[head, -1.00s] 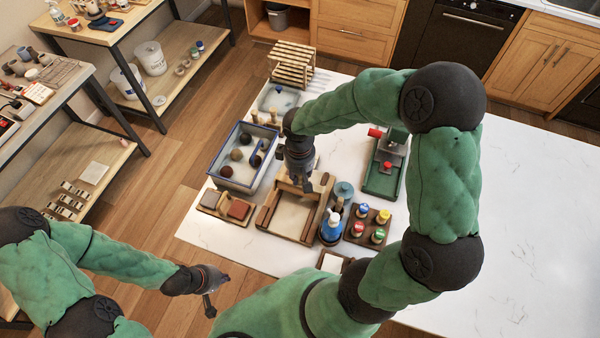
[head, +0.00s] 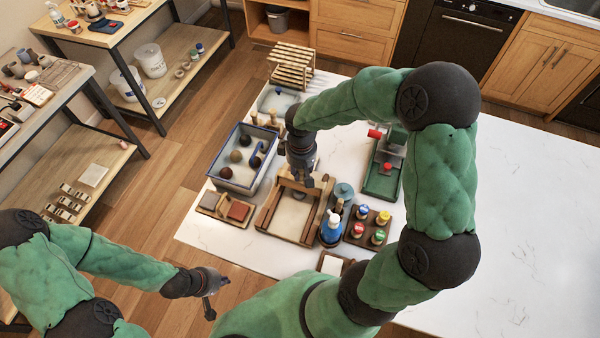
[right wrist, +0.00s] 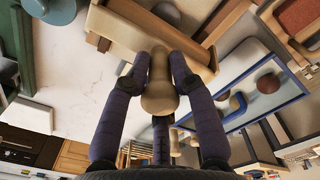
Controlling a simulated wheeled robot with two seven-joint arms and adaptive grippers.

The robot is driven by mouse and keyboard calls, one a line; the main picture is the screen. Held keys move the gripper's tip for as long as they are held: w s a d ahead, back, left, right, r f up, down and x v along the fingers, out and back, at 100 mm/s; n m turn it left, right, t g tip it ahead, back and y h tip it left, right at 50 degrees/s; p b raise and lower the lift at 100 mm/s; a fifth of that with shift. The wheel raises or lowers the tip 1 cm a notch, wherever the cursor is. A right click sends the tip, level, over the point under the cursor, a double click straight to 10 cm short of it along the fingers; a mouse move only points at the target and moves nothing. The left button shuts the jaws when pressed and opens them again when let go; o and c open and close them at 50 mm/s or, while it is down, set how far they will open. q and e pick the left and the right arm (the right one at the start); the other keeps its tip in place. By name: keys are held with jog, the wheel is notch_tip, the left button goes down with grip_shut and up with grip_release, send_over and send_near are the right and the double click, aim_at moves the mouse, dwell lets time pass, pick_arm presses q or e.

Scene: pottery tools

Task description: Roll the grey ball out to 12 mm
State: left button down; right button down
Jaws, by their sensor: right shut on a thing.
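My right gripper (head: 308,182) is above the far end of the wooden rolling frame (head: 262,219), which has raised side rails and a pale bed. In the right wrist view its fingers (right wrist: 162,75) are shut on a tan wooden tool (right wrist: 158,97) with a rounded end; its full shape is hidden. A greyish ball (head: 236,155), probably the grey one, lies in the blue-rimmed bin (head: 232,183) left of the frame, apart from my grippers. No ball shows on the visible part of the frame's bed. My left gripper (head: 217,294) looks open and empty, off the table's near edge.
Darker balls (head: 226,172) share the bin. A green press (head: 383,180) is beyond. The white table is clear at right.

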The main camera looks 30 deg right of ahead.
jog(key=shift+f, duration=0.15)
jog(key=shift+s+a+f+b, duration=0.2)
jog(key=shift+s+a+b, duration=0.15)
jog(key=shift+s+a, duration=0.1)
jog(key=shift+s, duration=0.1)
dwell(0.3)
jog(key=shift+s+a+r, duration=0.25)
jog(key=shift+s+a, duration=0.1)
jog(key=shift+a, duration=0.1)
jog(key=shift+w+f, duration=0.15)
jog(key=shift+w, duration=0.05)
